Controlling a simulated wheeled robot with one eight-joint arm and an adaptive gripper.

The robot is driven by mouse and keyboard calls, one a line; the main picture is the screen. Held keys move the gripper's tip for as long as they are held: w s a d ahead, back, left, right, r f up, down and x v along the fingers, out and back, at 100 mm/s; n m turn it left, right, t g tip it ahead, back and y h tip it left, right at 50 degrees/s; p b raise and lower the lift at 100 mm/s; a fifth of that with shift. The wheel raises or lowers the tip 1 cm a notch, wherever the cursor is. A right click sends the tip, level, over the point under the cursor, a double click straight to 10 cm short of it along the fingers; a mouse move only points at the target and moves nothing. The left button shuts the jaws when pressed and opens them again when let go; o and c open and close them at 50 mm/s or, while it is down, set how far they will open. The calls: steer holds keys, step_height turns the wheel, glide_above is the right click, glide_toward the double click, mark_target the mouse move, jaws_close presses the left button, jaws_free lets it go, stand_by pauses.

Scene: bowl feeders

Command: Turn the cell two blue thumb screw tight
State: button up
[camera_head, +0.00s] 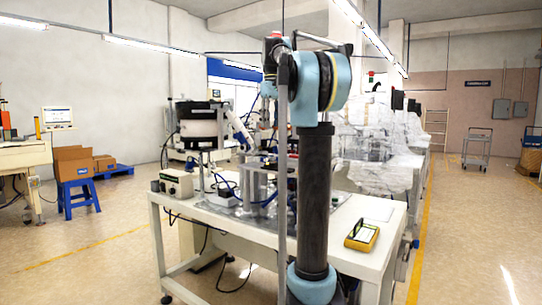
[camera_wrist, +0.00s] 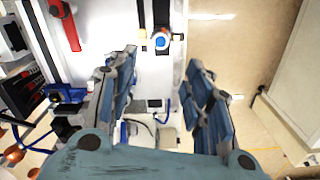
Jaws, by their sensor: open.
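In the wrist view my gripper (camera_wrist: 162,60) is open, with its two blue-grey fingers spread apart and nothing between them. A small round blue part (camera_wrist: 161,42) with a white and red rim shows just beyond the fingertips; it may be the blue thumb screw, but I cannot tell for certain. The fingers do not appear to touch it. A second blue part (camera_wrist: 62,95) shows left of the left finger. In the head view my arm hides much of the fixture (camera_head: 258,190) on the white bench (camera_head: 345,262), and the thumb screw cannot be made out.
A dark bowl feeder (camera_head: 198,125) and a control box (camera_head: 177,183) stand on the bench's left. A yellow handheld meter (camera_head: 362,236) lies near its right front corner. A red-handled item (camera_wrist: 68,28) shows in the wrist view.

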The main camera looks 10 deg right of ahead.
mark_target(272, 159)
step_height(272, 159, down, 13)
steer(key=shift+r, duration=0.1)
stand_by(0.4)
steer(key=c, duration=1.1)
